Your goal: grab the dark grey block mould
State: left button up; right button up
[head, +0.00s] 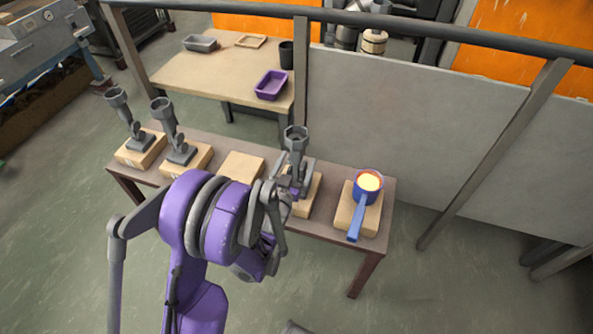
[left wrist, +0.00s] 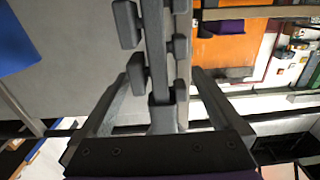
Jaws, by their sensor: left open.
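In the left wrist view, the mould (left wrist: 155,45) shows as a grey stem with several blocky side pieces. It lies between the spread fingers of my left gripper (left wrist: 164,80). The gripper is open around it; I cannot tell if a finger touches it. My right gripper is out of view.
Two other grey cupped moulds (head: 140,139) (head: 181,151) stand on boards to the left. An empty board (head: 243,167) lies between. A blue ladle (head: 357,212) with glowing contents sits at the right. Behind are a pale panel (head: 400,130) and a table with a purple tray (head: 271,85).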

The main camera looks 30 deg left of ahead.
pick_arm(q)
jog(key=shift+x, duration=1.45)
grip_shut()
